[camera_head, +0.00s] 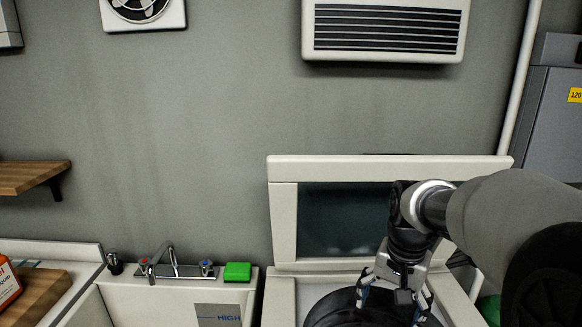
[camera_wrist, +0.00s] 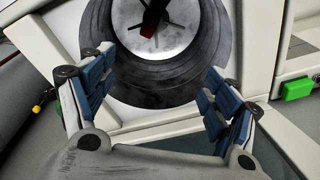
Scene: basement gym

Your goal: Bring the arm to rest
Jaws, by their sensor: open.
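My arm reaches in from the right in the head view. My gripper (camera_head: 395,298) hangs pointing down over the open top of a white machine (camera_head: 280,300) whose lid (camera_head: 283,222) stands raised. In the wrist view the blue-padded fingers of my gripper (camera_wrist: 155,85) are spread wide apart with nothing between them. Below and beyond them is a round grey drum (camera_wrist: 120,72). A dark and red item (camera_wrist: 152,20) shows in the drum; I cannot tell what it is.
A sink (camera_head: 150,300) with a tap stands to the left, with a green block (camera_head: 237,271) on its rim. An orange bottle (camera_head: 8,284) and a wooden board (camera_head: 42,292) are at far left. A shelf (camera_head: 30,176) and a wall vent (camera_head: 385,30) are higher up.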

